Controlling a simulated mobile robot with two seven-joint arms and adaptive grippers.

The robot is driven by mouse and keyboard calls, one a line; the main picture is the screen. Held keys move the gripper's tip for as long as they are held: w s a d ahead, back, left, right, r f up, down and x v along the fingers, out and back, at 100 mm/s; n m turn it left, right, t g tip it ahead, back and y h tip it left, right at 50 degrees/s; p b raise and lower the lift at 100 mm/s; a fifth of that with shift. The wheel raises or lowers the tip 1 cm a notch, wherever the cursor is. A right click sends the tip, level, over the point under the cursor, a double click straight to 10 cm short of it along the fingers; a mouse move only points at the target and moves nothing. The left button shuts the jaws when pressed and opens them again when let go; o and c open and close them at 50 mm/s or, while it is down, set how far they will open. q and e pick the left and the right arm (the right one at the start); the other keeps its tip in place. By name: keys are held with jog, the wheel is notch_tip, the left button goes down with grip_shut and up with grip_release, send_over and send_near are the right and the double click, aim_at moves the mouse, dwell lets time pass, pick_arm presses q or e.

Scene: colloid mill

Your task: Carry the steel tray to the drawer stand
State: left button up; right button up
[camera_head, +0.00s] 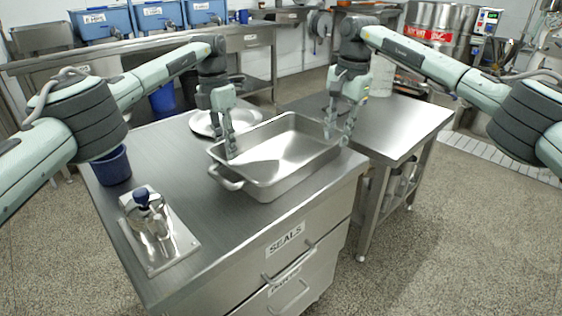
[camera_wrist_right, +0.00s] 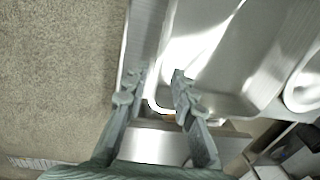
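The steel tray (camera_head: 283,160) is a shallow rectangular pan. It is level on or just above the top of the drawer stand (camera_head: 190,185), whose drawer is labelled SEALS; I cannot tell if it touches. A loop handle (camera_head: 226,180) shows at its left end. My left gripper (camera_head: 231,150) points down at the tray's left rim; its fingers overlap, so their gap is hidden. My right gripper (camera_head: 337,136) points down at the tray's right end with its fingers apart. In the right wrist view, the open fingers (camera_wrist_right: 155,88) lie on either side of the tray's edge (camera_wrist_right: 160,100).
A round plate (camera_head: 207,122) lies behind the tray. A steel fitting on a plate (camera_head: 155,235) stands at the front left, with a dark blue cup (camera_head: 111,168) behind it. A bare steel table (camera_head: 400,125) adjoins on the right. Blue bins (camera_head: 100,22) line the back.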

notch_tip(320, 180, up, 7)
jog(key=shift+s+d, duration=0.25)
jog(key=shift+s, duration=0.05)
